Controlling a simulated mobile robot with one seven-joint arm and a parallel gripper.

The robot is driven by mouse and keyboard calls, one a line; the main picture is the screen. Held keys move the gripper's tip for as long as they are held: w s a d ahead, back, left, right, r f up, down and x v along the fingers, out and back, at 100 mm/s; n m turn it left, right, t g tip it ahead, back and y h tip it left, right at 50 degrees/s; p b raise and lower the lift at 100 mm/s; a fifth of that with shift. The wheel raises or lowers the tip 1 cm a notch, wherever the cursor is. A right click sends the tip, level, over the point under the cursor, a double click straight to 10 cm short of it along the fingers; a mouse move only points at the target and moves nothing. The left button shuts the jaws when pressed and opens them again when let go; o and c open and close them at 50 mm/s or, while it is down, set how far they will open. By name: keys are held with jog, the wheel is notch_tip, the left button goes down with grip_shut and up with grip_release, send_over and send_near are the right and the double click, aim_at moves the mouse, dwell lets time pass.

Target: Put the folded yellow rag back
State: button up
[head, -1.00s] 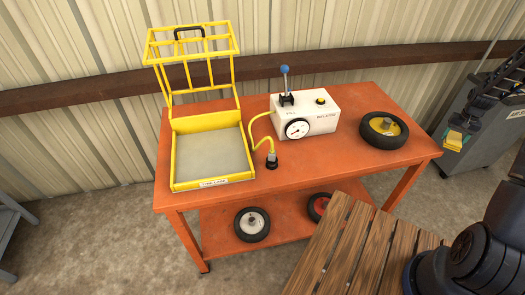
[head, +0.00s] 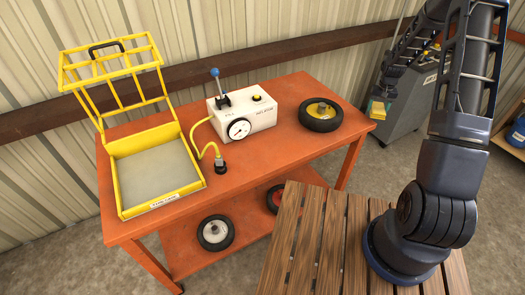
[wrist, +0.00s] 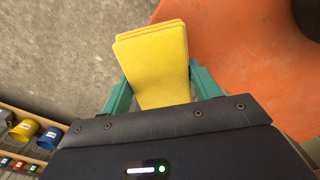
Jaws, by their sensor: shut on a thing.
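The folded yellow rag (wrist: 155,60) is held between the teal fingers of my gripper (wrist: 160,88) in the wrist view. Its folded layers show at the far edge, and its near end is hidden by the gripper body. In the head view the rag (head: 377,109) is small, at the end of my arm, right of the orange table and in front of the grey cabinet. My gripper (head: 380,97) is shut on it there. In the wrist view the rag is over concrete floor, beside the orange tabletop.
The orange table (head: 255,165) carries a yellow caged tray (head: 150,180), a white inflator box (head: 245,118) with gauge, and a black wheel (head: 320,115). A grey cabinet (head: 405,90) stands behind. A wooden shelf holding yellow (wrist: 24,130) and blue (wrist: 50,138) containers shows lower left in the wrist view.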

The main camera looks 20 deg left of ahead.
jog(key=s+a+r+n, duration=0.1)
jog(key=s+a+r, duration=0.1)
jog(key=a, duration=0.4)
jog(key=s+a+r+n, duration=0.1)
jog(key=s+a+r, duration=0.15)
jog(key=a, duration=0.45)
notch_tip(320, 180, up, 12)
jog(key=n, duration=0.7)
send_over(275, 151)
notch_tip(275, 151, down, 20)
jog(key=shift+r, duration=0.25)
jog(key=shift+f, duration=0.15)
jog(key=o, duration=0.9)
jog(key=shift+o, duration=0.2)
